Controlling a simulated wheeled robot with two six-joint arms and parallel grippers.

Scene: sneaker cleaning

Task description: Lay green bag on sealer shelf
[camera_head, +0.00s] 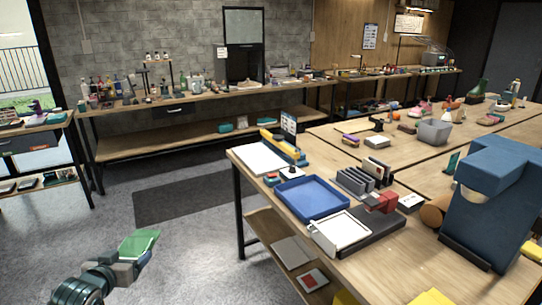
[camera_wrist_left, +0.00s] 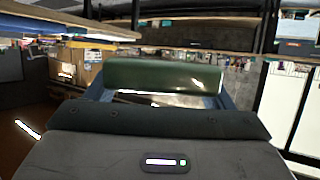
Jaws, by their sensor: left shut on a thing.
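The green bag (camera_head: 138,243) is a flat, bright green piece held up at the lower left of the head view, over the open floor. My left gripper (camera_head: 143,259) is shut on its lower edge. In the left wrist view the bag (camera_wrist_left: 165,74) shows as a dark green glossy band across the jaws. The sealer (camera_head: 376,220), black with a red part and a white flat shelf (camera_head: 341,232) at its left, sits on the near wooden table. The bag is well left of the shelf and apart from it. My right gripper is out of view.
The near table (camera_head: 415,232) also carries a blue tray (camera_head: 311,197), a grey rack (camera_head: 356,181) and a big blue machine (camera_head: 492,205). Its left edge and black leg lie between the bag and the sealer. A dark mat (camera_head: 190,198) lies on the clear floor.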

